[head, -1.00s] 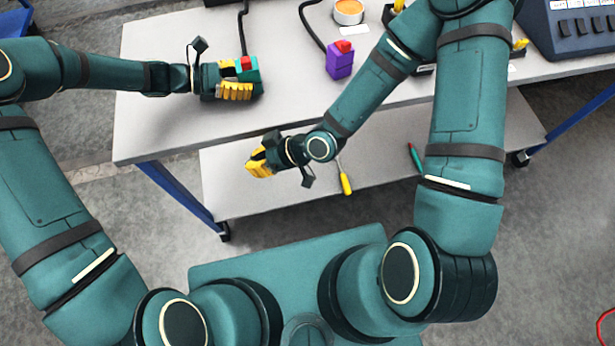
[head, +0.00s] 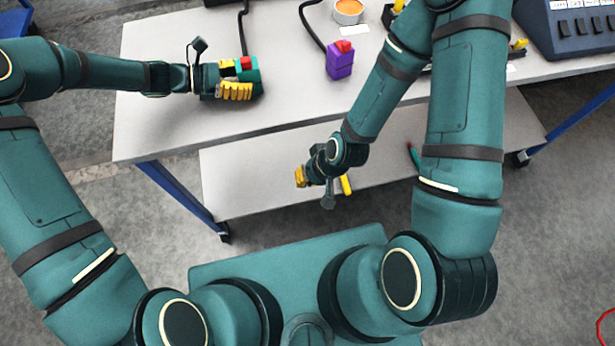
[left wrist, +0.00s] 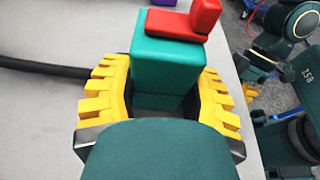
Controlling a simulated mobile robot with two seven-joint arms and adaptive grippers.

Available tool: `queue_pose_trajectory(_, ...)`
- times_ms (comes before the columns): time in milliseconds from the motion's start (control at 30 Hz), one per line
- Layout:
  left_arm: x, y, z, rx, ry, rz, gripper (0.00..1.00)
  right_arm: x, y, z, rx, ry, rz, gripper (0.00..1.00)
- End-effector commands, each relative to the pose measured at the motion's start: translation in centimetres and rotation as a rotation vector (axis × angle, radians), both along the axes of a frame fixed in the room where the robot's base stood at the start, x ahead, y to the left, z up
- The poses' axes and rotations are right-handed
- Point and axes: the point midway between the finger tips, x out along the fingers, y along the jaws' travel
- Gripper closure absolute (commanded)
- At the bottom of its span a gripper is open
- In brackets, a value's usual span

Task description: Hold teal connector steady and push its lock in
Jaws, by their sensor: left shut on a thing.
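The teal connector (head: 252,76) is at the left part of the table top, with a black cable leading away behind it. Its red lock (head: 243,63) sits on top and, in the left wrist view, shows as a red slab with a raised tab (left wrist: 185,20). My left gripper (head: 235,88) is shut on the connector, its yellow fingers on both sides of the teal body (left wrist: 165,75). My right gripper (head: 300,177) is away from the connector, in front of the table edge and lower right of it. Its fingers are small and turned, so their opening is unclear.
A purple connector (head: 339,62) with a red lock and black cable stands to the right on the table (head: 290,100). An orange-filled round container (head: 348,11) is behind it. A dark control box (head: 570,25) is at far right.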

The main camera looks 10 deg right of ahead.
Motion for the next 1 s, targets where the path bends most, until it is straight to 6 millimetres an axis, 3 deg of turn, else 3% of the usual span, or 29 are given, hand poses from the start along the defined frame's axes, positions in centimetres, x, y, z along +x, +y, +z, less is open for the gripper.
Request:
queue_pose_trajectory(367,0.0,0.0,0.0,-0.001,0.000,0.000,0.71,0.0,0.0,0.0,-0.002,0.001,-0.003,1.00)
queue_pose_trajectory(400,0.0,0.0,0.0,-0.001,0.000,0.000,0.35,0.0,0.0,0.0,-0.001,0.001,-0.003,1.00)
queue_pose_trajectory(467,0.0,0.0,0.0,-0.001,0.000,0.000,0.17,0.0,0.0,0.0,-0.001,0.001,-0.003,1.00)
queue_pose_trajectory(800,0.0,0.2,0.1,0.000,0.000,0.001,0.17,0.0,0.0,0.0,-0.001,0.001,-0.002,1.00)
queue_pose_trajectory(1000,0.1,2.3,0.7,0.000,-0.002,0.004,0.17,0.0,0.0,0.0,-0.001,0.001,-0.002,1.00)
